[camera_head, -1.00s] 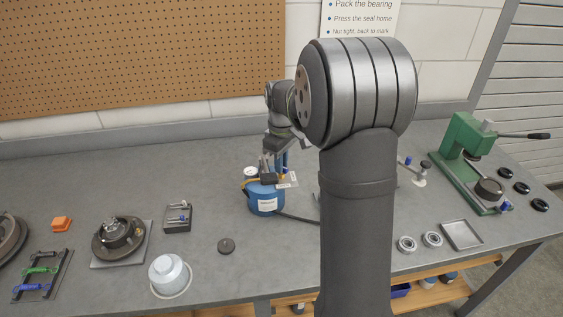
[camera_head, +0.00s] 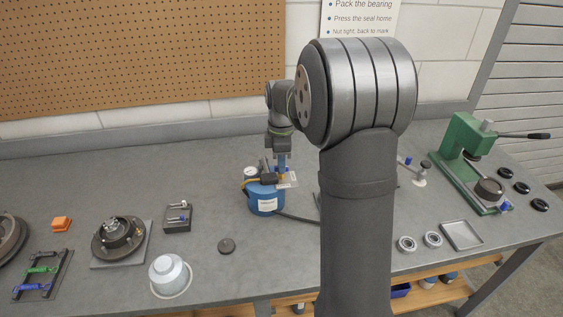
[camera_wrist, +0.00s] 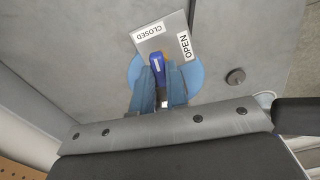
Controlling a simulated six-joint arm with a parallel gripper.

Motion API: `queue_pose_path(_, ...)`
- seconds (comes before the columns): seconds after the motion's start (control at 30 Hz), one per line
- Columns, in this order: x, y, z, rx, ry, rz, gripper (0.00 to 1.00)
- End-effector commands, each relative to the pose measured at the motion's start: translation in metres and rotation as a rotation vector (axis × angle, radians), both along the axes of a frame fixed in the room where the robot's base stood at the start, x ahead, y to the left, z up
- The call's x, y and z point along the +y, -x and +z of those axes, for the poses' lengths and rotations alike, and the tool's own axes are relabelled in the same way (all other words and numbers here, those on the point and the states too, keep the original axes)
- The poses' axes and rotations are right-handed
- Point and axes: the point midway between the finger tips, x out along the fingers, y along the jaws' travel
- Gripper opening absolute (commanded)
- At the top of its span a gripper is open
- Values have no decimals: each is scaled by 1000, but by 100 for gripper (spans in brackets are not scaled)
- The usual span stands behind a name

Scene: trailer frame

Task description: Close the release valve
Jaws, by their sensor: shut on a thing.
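The blue pump unit (camera_head: 265,201) stands on the bench left of my arm, with a white label on its front. On its top is a pale valve plate (camera_head: 291,180), which in the wrist view (camera_wrist: 160,38) carries the labels CLOSED and OPEN. The blue valve lever (camera_wrist: 157,62) lies between my gripper's two blue fingers, its tip pointing up toward the labels, nearer CLOSED. My gripper (camera_wrist: 161,80) is shut on the lever and points down over the pump; it also shows in the head view (camera_head: 282,166). The lever's base is hidden by the fingers.
A dark hose (camera_head: 299,217) runs right from the pump. A green press (camera_head: 466,160) stands at right. Bare bench lies behind the pump.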

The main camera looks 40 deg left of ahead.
Motion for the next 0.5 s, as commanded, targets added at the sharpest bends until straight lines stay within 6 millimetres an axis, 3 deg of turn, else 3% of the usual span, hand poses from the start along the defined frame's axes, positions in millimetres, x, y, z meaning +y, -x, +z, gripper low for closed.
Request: queue_pose_path(0.5, 0, 0, 0, -1, -1, 136, 0)
